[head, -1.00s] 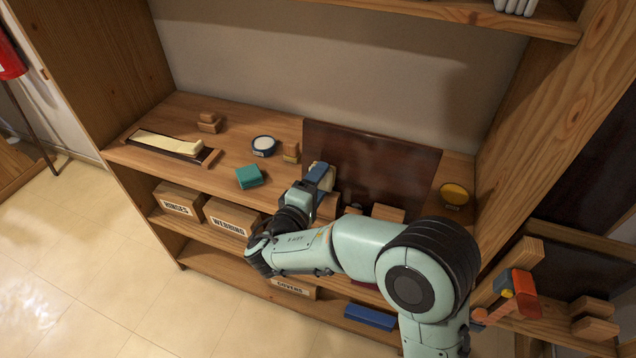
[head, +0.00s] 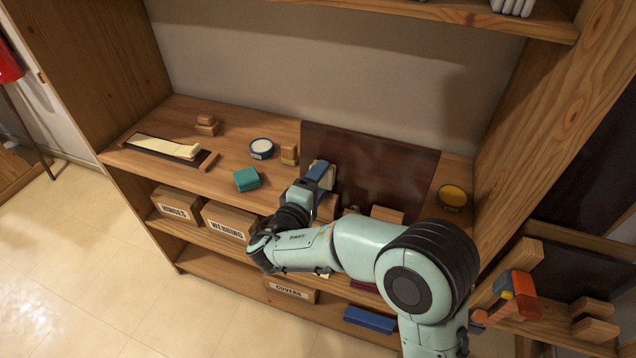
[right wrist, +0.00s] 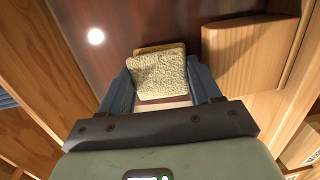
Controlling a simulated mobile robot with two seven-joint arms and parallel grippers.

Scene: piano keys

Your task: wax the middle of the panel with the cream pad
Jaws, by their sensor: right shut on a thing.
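The dark brown panel (head: 395,172) leans upright at the back of the shelf top. It also fills much of the upper part of the right wrist view (right wrist: 95,70). My right gripper (head: 325,174) is in front of the panel's left part. In the right wrist view its blue fingers (right wrist: 158,78) are shut on the cream pad (right wrist: 158,72), whose rough face shows. The pad is close to the panel; I cannot tell if it touches. My left gripper is not in view.
Left of the panel are a round tin with a white top (head: 261,147), a teal block (head: 247,179) and a tray (head: 205,161). A yellow-topped tin (head: 453,195) stands to the right. A wooden block (right wrist: 245,52) is close beside the gripper.

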